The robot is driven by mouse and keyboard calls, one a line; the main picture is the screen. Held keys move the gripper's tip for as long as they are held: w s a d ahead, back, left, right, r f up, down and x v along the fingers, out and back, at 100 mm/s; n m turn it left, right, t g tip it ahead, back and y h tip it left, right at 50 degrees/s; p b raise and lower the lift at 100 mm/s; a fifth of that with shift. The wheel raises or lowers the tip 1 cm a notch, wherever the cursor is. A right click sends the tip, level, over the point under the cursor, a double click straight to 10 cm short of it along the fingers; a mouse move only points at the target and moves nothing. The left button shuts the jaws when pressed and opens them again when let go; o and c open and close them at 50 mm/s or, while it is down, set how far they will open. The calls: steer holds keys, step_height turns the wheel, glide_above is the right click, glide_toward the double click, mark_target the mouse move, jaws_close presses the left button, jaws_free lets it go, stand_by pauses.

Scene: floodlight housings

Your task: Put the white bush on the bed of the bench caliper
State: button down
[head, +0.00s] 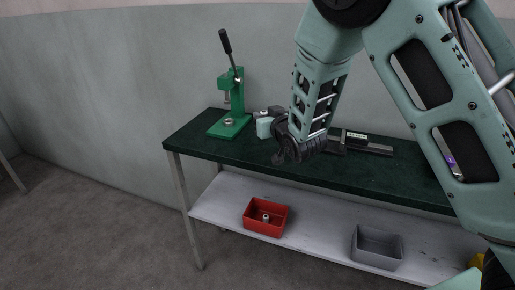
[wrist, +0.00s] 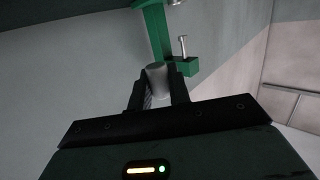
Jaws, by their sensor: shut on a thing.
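In the wrist view, my gripper (wrist: 158,90) is shut on the white bush (wrist: 157,70), a pale cylinder between the two dark fingers. In the head view, my gripper (head: 266,115) is over the green bench top, right of the green press; the bush is too small there to make out surely. The bench caliper (head: 370,147), grey with a small display, lies on the bench to the right of my gripper. My arm hides its left part, so its bed is not clearly seen.
A green lever press (head: 230,105) stands at the bench's left end, close to my gripper; its frame also shows in the wrist view (wrist: 158,35).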

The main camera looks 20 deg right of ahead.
mark_target(263, 149)
steer(key=shift+w+a+r, duration=0.1)
steer(key=shift+w+r, duration=0.2)
steer(key=shift+w, duration=0.05)
steer(key=shift+f, duration=0.1)
step_height(263, 149, down, 10)
steer(key=shift+r+b, duration=0.25)
steer(key=shift+b, duration=0.15)
steer(key=shift+f, duration=0.25)
steer(key=c, duration=1.3)
jaws_free()
steer(key=shift+r, duration=0.1)
steer(key=shift+s, duration=0.15)
